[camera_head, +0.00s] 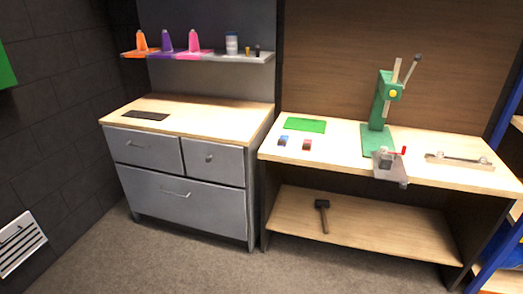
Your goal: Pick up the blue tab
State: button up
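A small blue tab (283,141) with a paler part lies on the wooden workbench top (340,152), near its left front edge. A similar small red or pink tab (307,145) lies just to its right, a little apart from it. Both are too small to make out in detail. My gripper is not in view.
A green mat (305,125) lies behind the tabs. A green press (381,110) and a grey vise-like fixture (388,165) stand to the right, with a metal bar (458,160) beyond. A hammer (323,212) lies on the lower shelf (370,228). A grey drawer cabinet (185,180) stands left.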

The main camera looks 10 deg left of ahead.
aim_at(282, 142)
jog(key=u, duration=0.25)
jog(key=k, duration=0.85)
jog(key=u, duration=1)
jog(key=i, duration=2.8)
jog(key=z, duration=0.4)
